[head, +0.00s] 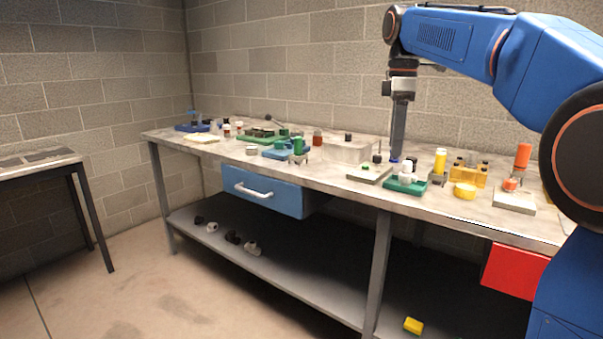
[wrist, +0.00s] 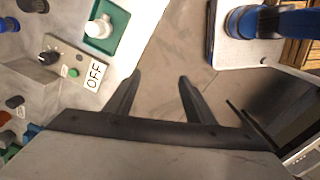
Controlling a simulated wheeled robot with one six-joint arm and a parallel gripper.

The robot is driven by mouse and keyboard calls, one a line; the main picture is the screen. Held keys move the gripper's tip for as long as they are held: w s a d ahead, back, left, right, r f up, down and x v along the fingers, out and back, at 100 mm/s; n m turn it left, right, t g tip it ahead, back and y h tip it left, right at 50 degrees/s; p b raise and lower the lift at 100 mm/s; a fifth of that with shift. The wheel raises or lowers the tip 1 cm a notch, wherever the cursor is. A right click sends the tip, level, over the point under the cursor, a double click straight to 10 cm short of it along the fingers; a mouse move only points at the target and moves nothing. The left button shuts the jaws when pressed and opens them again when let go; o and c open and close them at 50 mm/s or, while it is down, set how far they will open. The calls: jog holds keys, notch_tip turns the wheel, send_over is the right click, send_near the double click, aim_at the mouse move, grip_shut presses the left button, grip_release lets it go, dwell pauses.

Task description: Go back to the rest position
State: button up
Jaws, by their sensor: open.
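My gripper (head: 397,155) hangs from my blue arm and points down over the right half of the workbench (head: 345,186) in the head view. In the wrist view my gripper (wrist: 160,78) has its two dark fingers spread apart, with nothing between them. Behind the fingers there is bare floor and the bench edge. A green tray (wrist: 122,28) with a white part (wrist: 99,28) lies up and to the left of the fingers. In the head view I cannot tell how high the fingertips are above the bench.
The bench holds many small parts, including a yellow cylinder (head: 440,161), an orange cylinder (head: 523,156) and a pale block (head: 348,150). A blue drawer (head: 264,191) and a red drawer (head: 513,270) hang below. Floor at left is clear.

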jog(key=s+d+f+m+t, duration=0.2)
jog(key=s+f+m, duration=0.5)
jog(key=s+f, duration=0.8)
jog(key=s+d+f+m+t, duration=0.2)
jog(key=s+d+f+m, duration=0.2)
jog(key=s+f+m, duration=0.4)
jog(key=s+f, duration=0.7)
jog(key=s, duration=0.2)
jog(key=shift+s+d+f+t, duration=0.2)
jog(key=shift+s+f+t, duration=0.05)
jog(key=shift+t, duration=0.15)
